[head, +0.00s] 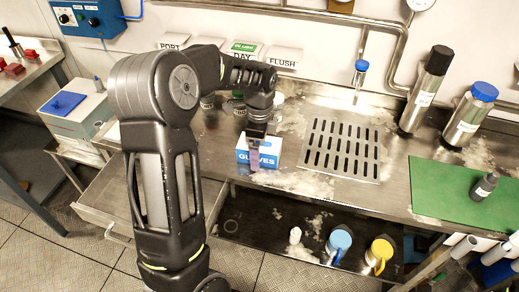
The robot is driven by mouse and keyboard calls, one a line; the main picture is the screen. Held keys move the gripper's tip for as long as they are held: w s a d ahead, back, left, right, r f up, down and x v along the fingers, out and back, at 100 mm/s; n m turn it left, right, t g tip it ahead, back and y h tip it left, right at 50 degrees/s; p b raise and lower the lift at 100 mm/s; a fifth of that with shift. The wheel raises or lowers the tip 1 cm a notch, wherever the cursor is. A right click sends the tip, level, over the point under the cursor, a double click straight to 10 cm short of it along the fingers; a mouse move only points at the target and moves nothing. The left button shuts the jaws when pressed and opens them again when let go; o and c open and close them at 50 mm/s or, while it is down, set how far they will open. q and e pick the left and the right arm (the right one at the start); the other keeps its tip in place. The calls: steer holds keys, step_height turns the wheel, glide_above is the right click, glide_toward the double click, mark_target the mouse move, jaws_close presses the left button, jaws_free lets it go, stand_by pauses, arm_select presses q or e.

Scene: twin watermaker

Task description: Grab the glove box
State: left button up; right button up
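The blue and white glove box (270,155), marked GLOVES, sits at the front edge of the metal counter in the middle of the head view. My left gripper (255,157) points down at the box, and its fingers overlap the box's front and top in the picture. A narrow purple-grey strip shows at the fingertips; I cannot tell whether it is a finger or something else. I cannot tell whether the fingers touch the box or how far apart they are. My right gripper is not in view.
A slotted drain plate (342,148) lies right of the box, with a green mat (462,190) further right. Metal cylinders (426,90) stand behind. Mugs and cards marked PORT, DAY and FLUSH (282,59) are at the back. An open drawer (150,195) juts out at left.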

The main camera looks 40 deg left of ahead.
arm_select(q)
steer(key=shift+c, duration=0.4)
steer(key=c, duration=1.6)
